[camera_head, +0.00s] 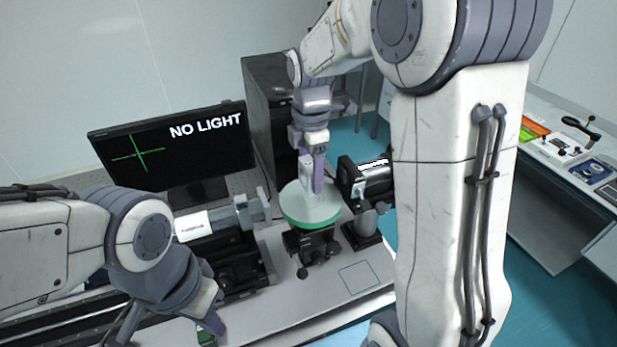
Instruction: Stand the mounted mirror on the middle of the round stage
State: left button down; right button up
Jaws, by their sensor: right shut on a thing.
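The round stage (299,213) is a pale disc with a green rim on a black mount, in the middle of the head view. My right gripper (312,184) points down over the disc and is shut on the mounted mirror. The mirror is mostly hidden by the fingers, and I cannot make out its face. I cannot tell whether its foot touches the disc. My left gripper (168,330) is at the lower left edge, away from the stage, with its fingers spread apart and partly cut off by the frame.
A monitor (170,146) reading "NO LIGHT" stands at the back left. A white-labelled optical device (205,226) is left of the stage, and a black cylindrical device (372,181) stands close on its right. A square outline (360,278) marks bare tabletop in front.

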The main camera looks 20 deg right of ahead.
aim_at(311, 185)
notch_tip(311, 185, down, 2)
jog(key=shift+s+f+p, duration=0.1)
jog(key=shift+f+p, duration=0.15)
jog(key=shift+p, duration=0.2)
jog(key=shift+f, duration=0.4)
jog(key=shift+f, duration=0.2)
jog(key=o, duration=1.5)
